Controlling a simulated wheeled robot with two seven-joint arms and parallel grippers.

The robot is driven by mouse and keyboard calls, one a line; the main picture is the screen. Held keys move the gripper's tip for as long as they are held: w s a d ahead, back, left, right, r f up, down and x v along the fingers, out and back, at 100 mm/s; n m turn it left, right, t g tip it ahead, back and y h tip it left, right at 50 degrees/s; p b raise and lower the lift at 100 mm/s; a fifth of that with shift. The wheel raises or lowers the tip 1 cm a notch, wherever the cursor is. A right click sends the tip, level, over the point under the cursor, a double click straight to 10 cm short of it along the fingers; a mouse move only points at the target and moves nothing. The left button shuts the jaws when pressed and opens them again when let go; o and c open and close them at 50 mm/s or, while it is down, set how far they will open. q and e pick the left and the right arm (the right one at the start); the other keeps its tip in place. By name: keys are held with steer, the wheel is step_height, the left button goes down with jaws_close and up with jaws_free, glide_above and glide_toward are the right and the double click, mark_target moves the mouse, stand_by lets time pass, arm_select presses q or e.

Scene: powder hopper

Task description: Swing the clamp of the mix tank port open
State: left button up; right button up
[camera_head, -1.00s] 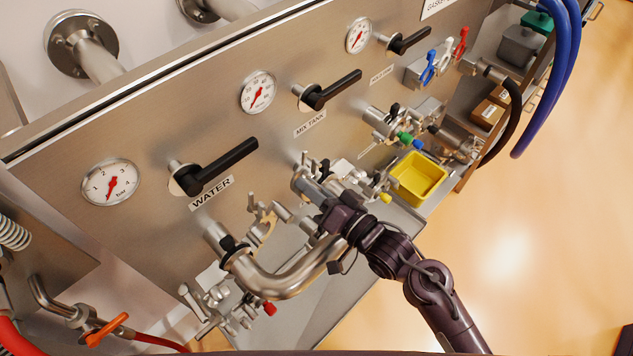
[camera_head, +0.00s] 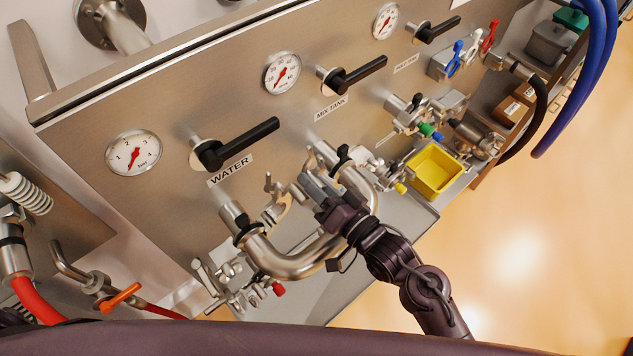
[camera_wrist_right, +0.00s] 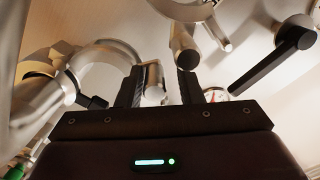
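The mix tank port (camera_head: 322,150) is on the steel panel, under the MIX TANK label, in the head view. A bent steel pipe (camera_head: 292,262) runs between it and the water port (camera_head: 232,212). A clamp with a black knob (camera_head: 343,155) sits around the mix tank joint; whether it is latched cannot be told. My right gripper (camera_head: 311,186) is left of that joint, in front of the pipe. In the right wrist view its fingers (camera_wrist_right: 160,88) are apart, with a metal cylinder (camera_wrist_right: 153,82) beside the left finger. My left gripper is not in view.
Another metal clamp-like part (camera_head: 277,200) is just left of my right gripper. Black valve handles (camera_head: 358,74) and gauges stick out above. A yellow bin (camera_head: 434,172) is to the right. More fittings (camera_head: 232,280) are at lower left. Open floor is at right.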

steer(key=shift+w+d+f, duration=0.15)
steer(key=shift+d+f, duration=0.05)
steer(key=shift+f, duration=0.1)
steer(key=shift+d, duration=0.15)
steer(key=v, duration=0.9)
steer(key=shift+r, duration=0.2)
